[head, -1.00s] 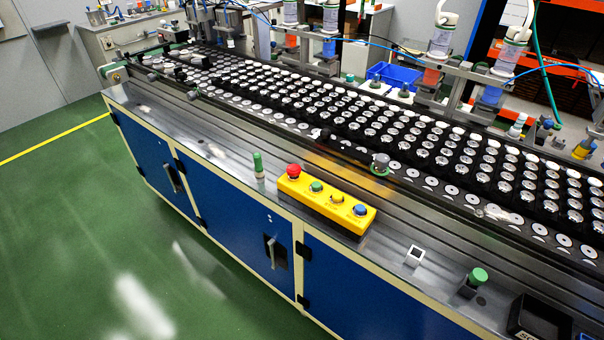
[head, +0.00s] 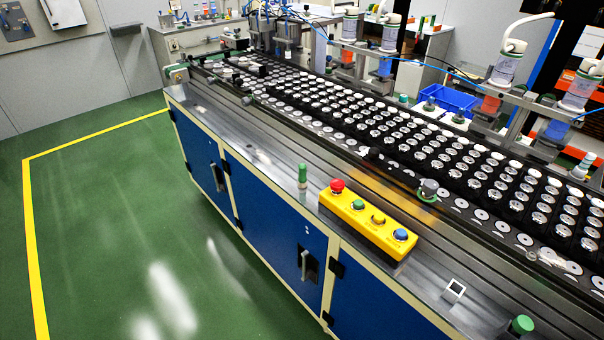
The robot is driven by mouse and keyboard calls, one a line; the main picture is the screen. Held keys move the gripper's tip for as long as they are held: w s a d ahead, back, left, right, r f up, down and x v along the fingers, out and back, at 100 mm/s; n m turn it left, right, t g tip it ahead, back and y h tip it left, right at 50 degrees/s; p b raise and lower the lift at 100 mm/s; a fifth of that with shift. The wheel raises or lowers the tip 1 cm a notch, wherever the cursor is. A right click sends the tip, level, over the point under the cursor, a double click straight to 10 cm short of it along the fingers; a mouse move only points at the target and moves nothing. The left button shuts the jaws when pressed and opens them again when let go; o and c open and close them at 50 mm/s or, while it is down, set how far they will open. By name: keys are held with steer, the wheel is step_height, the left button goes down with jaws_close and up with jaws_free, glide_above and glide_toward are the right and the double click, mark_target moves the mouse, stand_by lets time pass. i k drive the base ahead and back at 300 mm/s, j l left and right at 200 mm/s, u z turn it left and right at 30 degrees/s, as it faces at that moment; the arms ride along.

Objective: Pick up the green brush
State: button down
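A small upright green piece (head: 302,173) stands on the steel ledge of the long machine, left of the yellow button box. It may be the green brush, but it is too small to be sure. A second green-topped piece (head: 521,325) stands near the bottom right, on the same ledge, and is partly cut off by the frame. I cannot tell which of them is the brush. My gripper is not in view, and nothing is seen touching either green piece.
Behind runs a conveyor (head: 400,150) full of round speaker parts. Blue cabinet doors (head: 275,238) face the open green floor (head: 110,220). A blue bin (head: 449,99) is farther back.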

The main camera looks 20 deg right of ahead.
mark_target(302, 183)
steer(key=i+j, duration=0.85)
steer(key=j, duration=0.15)
steer(key=i+j, duration=0.85)
steer(key=j, duration=0.15)
steer(key=i+j, duration=0.85)
steer(key=j, duration=0.15)
steer(key=i+j+z, duration=0.15)
steer(key=z, duration=0.3)
steer(key=i+j+z, duration=0.1)
steer(key=j+z, duration=0.3)
steer(key=i+j+z, duration=0.1)
steer(key=z, duration=0.35)
steer(key=j, duration=0.1)
